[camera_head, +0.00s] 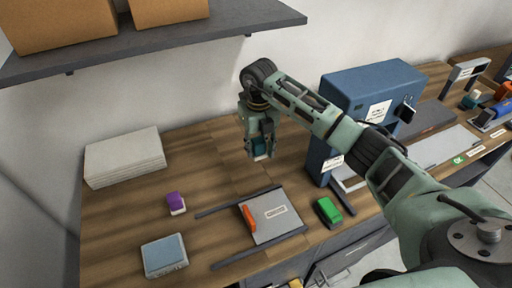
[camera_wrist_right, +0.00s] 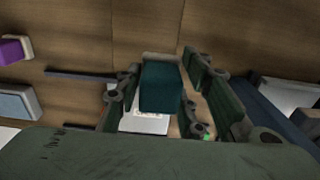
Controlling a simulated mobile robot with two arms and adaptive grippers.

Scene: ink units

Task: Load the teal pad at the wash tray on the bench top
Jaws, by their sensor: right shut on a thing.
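A teal pad (camera_wrist_right: 161,86) with a pale end is between the fingers of my right gripper (camera_wrist_right: 158,100) in the right wrist view. In the head view the right gripper (camera_head: 261,146) points down over the wooden bench top (camera_head: 215,150), shut on the teal pad (camera_head: 261,153), which shows only partly. The pad is held above the bench, apart from other things. A shallow box with a light blue top (camera_head: 164,254) sits at the front left; I cannot tell if it is the wash tray. My left gripper is not in view.
A grey labelled plate (camera_head: 273,217) with an orange bar (camera_head: 248,217) lies between dark rails. A purple pad (camera_head: 175,202) and a green pad (camera_head: 328,211) flank it. A blue machine (camera_head: 370,90) stands right; white slabs (camera_head: 125,158) lie left. A shelf (camera_head: 150,40) overhangs the back.

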